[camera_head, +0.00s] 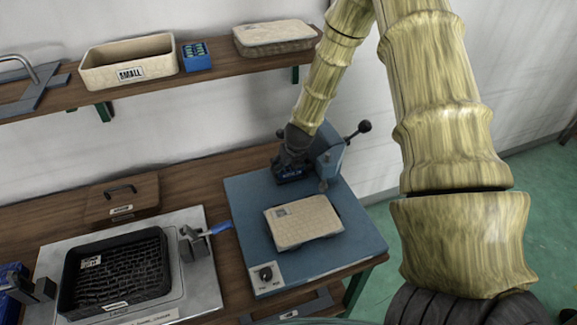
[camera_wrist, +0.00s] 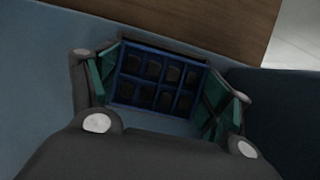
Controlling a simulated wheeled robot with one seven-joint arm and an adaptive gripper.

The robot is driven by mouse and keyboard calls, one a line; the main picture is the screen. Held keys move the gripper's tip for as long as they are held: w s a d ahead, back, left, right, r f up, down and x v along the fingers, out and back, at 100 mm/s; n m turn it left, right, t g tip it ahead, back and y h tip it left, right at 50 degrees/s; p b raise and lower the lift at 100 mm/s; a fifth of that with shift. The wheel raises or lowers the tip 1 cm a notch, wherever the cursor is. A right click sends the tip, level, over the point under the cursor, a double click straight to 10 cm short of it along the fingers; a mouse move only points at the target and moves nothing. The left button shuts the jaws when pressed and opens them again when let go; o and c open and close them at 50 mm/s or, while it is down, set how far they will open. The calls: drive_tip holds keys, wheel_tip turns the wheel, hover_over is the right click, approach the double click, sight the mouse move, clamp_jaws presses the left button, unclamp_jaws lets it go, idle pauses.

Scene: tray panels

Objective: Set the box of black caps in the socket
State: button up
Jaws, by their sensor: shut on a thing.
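My gripper (camera_head: 288,168) is low over the back left part of the blue base plate (camera_head: 248,200) of the press. In the wrist view its green-padded fingers (camera_wrist: 165,88) are shut on a small blue box (camera_wrist: 157,80), one at each side. The box is divided into several square cells with dark round caps in them. In the head view only a sliver of the box (camera_head: 290,179) shows below the fingers. I cannot tell whether it touches the plate. No socket shows clearly; my gripper and the box may cover it.
A beige lidded tray (camera_head: 303,221) lies on the plate in front of my gripper. The press column and lever (camera_head: 357,131) stand close on the right. A black tray (camera_head: 113,272) sits in a metal fixture at left. The shelf holds another blue box (camera_head: 196,57) and beige containers.

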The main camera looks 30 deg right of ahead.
drive_tip(key=shift+s+a+f, duration=0.15)
drive_tip(key=shift+s+f, duration=0.3)
drive_tip(key=shift+f, duration=0.3)
drive_tip(key=shift+o, duration=0.2)
drive_tip(key=o, duration=1)
drive_tip(key=shift+o, duration=0.3)
drive_tip(key=shift+w+f, duration=0.1)
drive_tip(key=shift+w, duration=0.05)
drive_tip(key=shift+r, duration=0.2)
drive_tip(key=shift+r, duration=0.55)
drive_tip(key=d+v, duration=0.1)
drive_tip(key=v, duration=0.9)
drive_tip(key=shift+a+r, duration=0.45)
